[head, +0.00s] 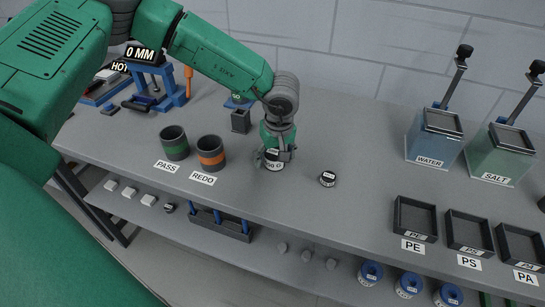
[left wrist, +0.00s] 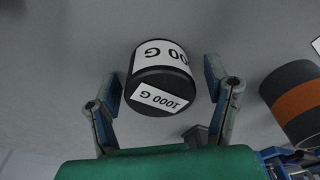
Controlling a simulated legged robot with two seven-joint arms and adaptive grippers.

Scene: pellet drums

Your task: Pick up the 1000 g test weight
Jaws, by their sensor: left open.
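The 1000 g test weight (left wrist: 160,80) is a dark cylinder with white "1000 G" labels. In the left wrist view it lies between the two fingers of my open left gripper (left wrist: 163,108), with a gap on each side. In the head view my left gripper (head: 276,153) points down over the weight (head: 272,165), which stands on the grey table and is partly hidden by the fingers. My right gripper is not in view.
A smaller dark weight (head: 327,179) stands to the right. The PASS cup (head: 174,143) and orange-banded REDO cup (head: 211,153) stand to the left. WATER (head: 434,137) and SALT (head: 498,154) tanks and the PE tray (head: 415,218) are further right.

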